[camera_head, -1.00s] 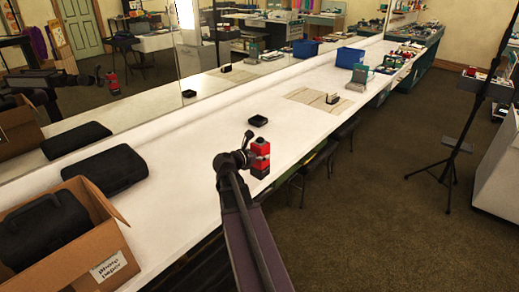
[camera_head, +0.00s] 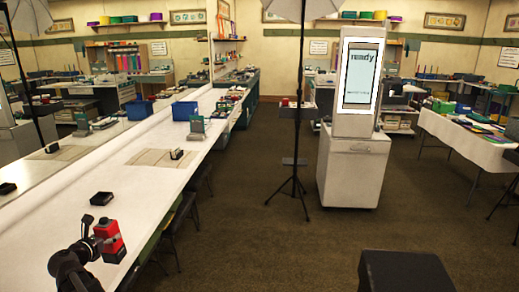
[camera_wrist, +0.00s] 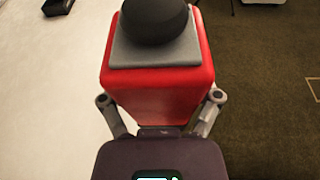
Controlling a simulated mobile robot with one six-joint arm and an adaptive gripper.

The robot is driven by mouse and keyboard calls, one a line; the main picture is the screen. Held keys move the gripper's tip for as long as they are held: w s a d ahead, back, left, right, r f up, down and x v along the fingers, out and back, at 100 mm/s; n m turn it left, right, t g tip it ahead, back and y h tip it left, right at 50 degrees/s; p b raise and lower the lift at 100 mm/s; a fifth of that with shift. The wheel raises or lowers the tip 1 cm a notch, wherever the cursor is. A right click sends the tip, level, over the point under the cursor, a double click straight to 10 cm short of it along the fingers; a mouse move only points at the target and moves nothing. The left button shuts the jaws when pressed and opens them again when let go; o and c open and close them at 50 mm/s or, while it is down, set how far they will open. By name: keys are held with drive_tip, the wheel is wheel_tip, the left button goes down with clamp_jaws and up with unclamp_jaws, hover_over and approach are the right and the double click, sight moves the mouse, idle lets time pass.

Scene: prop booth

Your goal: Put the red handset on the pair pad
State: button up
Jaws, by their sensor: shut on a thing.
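The red handset (camera_head: 109,240) is held in my gripper (camera_head: 95,243) above the near right edge of the white counter. In the wrist view the handset (camera_wrist: 160,95) is a red block with a grey plate and a round black end, between the two fingers of my gripper (camera_wrist: 161,108). A flat beige mat with lines (camera_head: 146,157), perhaps the pair pad, lies farther along the counter, apart from the handset. A small dark item with a pale face (camera_head: 177,154) stands at its right side.
A shallow black tray (camera_head: 102,198) sits on the counter between my gripper and the mat. Blue bins (camera_head: 185,110) and a green-grey device (camera_head: 197,130) stand beyond. Stools (camera_head: 187,207) line the counter's right side. A tripod (camera_head: 294,150) and a kiosk (camera_head: 352,170) stand on open carpet.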

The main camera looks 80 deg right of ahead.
sight(104, 219)
wheel_tip(104, 219, up, 11)
drive_tip(key=p, duration=1)
drive_tip(key=shift+f, duration=0.2)
drive_tip(key=shift+s, duration=0.15)
